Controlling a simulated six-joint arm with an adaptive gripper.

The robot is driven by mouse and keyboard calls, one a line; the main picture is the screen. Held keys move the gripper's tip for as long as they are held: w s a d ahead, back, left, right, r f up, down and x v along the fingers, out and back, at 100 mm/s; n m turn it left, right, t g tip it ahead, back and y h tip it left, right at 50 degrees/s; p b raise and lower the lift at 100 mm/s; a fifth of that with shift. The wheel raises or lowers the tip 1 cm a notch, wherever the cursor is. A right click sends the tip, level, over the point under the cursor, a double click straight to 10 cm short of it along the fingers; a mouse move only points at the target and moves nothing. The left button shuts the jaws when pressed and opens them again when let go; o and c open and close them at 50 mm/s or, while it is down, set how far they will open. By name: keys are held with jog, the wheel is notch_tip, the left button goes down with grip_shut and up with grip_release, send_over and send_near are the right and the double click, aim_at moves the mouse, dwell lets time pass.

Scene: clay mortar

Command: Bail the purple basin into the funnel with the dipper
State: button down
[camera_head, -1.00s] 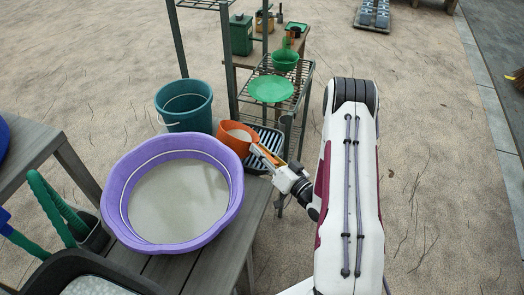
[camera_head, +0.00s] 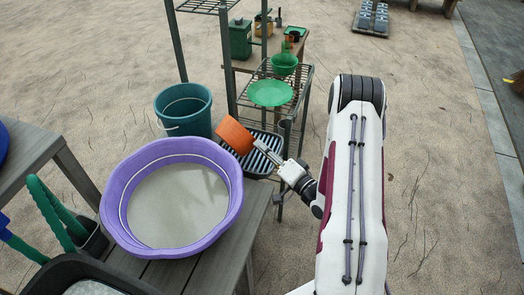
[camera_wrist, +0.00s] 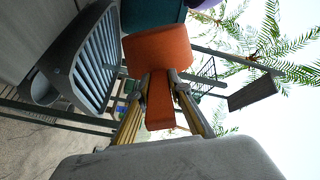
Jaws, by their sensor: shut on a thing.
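The purple basin (camera_head: 116,215) sits on the grey bench at left, with a pale grey fill inside. My gripper (camera_head: 260,147) is shut on the handle of the orange dipper (camera_head: 234,136), right of the basin and above the slatted rack. The dipper is tilted, and its opening and contents are hidden. In the wrist view, the fingers (camera_wrist: 161,88) flank the handle below the orange cup (camera_wrist: 158,48). A green bowl-like piece (camera_head: 284,64) stands on the wire shelf behind; I cannot tell whether it is the funnel.
A teal bucket (camera_head: 184,112) stands behind the basin. The dark slatted rack (camera_head: 262,157) lies under the dipper; it also shows in the wrist view (camera_wrist: 88,62). A green dish (camera_head: 270,93) rests on the wire shelf. Shelf posts rise close behind.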

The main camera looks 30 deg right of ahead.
jog(key=shift+w+d+r+m, duration=0.15)
jog(key=shift+d+m, duration=0.3)
jog(key=shift+m, duration=0.35)
jog(key=shift+w+d+r+m, duration=0.1)
jog(key=shift+d+m, duration=0.4)
jog(key=shift+m, duration=0.3)
jog(key=shift+w+d+r+m, duration=0.15)
jog(key=shift+d+m, duration=0.3)
jog(key=shift+m, duration=0.35)
